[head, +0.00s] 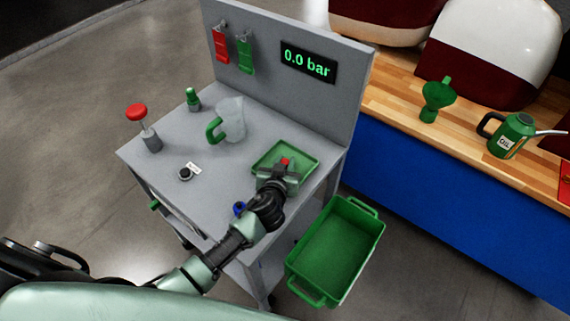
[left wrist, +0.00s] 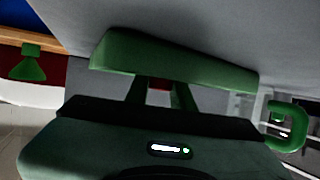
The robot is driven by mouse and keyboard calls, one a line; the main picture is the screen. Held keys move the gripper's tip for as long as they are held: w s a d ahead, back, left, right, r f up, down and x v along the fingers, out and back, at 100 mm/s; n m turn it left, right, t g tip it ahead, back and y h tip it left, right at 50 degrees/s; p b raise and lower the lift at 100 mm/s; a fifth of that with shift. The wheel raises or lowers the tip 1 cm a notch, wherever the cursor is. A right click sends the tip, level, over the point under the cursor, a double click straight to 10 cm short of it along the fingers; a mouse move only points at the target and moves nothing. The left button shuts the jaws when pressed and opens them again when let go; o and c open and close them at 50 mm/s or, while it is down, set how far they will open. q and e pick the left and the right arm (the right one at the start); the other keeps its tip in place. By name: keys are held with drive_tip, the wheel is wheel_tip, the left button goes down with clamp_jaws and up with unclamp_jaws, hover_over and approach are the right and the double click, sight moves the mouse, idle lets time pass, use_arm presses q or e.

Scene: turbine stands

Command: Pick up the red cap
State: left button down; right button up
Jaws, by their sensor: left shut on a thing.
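The red cap (head: 285,161) shows as a small red spot at the tips of my left gripper (head: 281,169), over the green tray (head: 262,155) on the grey stand. In the left wrist view, a bit of the red cap (left wrist: 160,84) shows between the two dark fingers of my left gripper (left wrist: 160,92), which is shut on it. The green tray (left wrist: 175,58) is close in front of the fingers there. Most of the cap is hidden by the fingers, and I cannot tell whether it touches the tray. My right gripper is not in view.
The stand's top (head: 215,185) also holds a clear jug (head: 231,118), a red-topped part (head: 137,112), a green-topped part (head: 193,99) and a dark knob (head: 185,174). A backboard (head: 270,75) rises behind. A green bin (head: 335,250) is at right, before a wooden bench (head: 400,105).

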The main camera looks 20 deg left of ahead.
sight(285, 161)
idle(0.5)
use_arm(q)
wheel_tip(285, 161, up, 20)
idle(0.4)
drive_tip(key=c, duration=1.9)
unclamp_jaws()
drive_tip(key=shift+c, duration=0.2)
clamp_jaws()
